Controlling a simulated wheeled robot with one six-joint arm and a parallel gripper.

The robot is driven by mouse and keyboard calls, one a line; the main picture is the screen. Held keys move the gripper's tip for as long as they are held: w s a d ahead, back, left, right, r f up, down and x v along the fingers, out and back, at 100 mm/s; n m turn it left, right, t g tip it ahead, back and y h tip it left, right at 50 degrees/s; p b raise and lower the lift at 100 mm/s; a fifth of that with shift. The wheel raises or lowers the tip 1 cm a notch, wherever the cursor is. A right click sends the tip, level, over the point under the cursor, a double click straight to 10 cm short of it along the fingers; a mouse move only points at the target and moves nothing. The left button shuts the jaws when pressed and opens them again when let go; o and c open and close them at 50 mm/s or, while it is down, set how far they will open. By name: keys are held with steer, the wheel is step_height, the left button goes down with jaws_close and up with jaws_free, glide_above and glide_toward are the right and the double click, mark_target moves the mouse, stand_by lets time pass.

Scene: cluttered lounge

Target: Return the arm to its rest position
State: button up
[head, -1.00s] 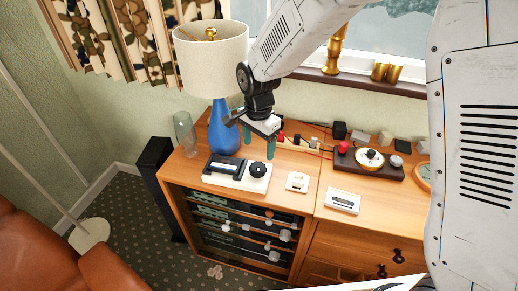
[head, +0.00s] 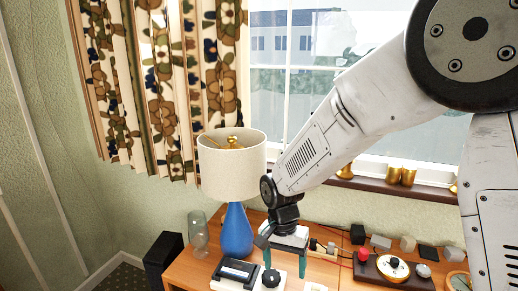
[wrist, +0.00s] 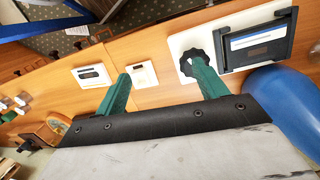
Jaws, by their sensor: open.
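My gripper (head: 285,264) is above the wooden cabinet, to the right of the blue lamp in the head view. Its two green fingers are apart, with nothing between them; they also show in the wrist view (wrist: 160,70). My white arm comes down to it from the upper right, in front of the window. Below the fingers is a white device with a black lever unit and a round black knob (head: 271,279). In the wrist view the right finger overlaps the edge of that knob (wrist: 190,62). I cannot tell whether they touch.
The blue lamp (head: 237,232) with its cream shade stands close to the gripper. A glass (head: 198,235) is left of it. A dark board with a red knob and dial (head: 393,267) lies right. Brass pots (head: 401,175) line the sill. Two small white devices (wrist: 92,75) lie on the cabinet.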

steer(key=s+d+r+n+t, duration=0.2)
steer(key=s+d+r+n, duration=0.3)
steer(key=s+d+r, duration=1.4)
steer(key=s+d, duration=0.1)
steer(key=s, duration=0.3)
steer(key=shift+s+d+t+y, duration=0.15)
steer(key=shift+d+t+y, duration=0.1)
steer(key=shift+t+y, duration=0.15)
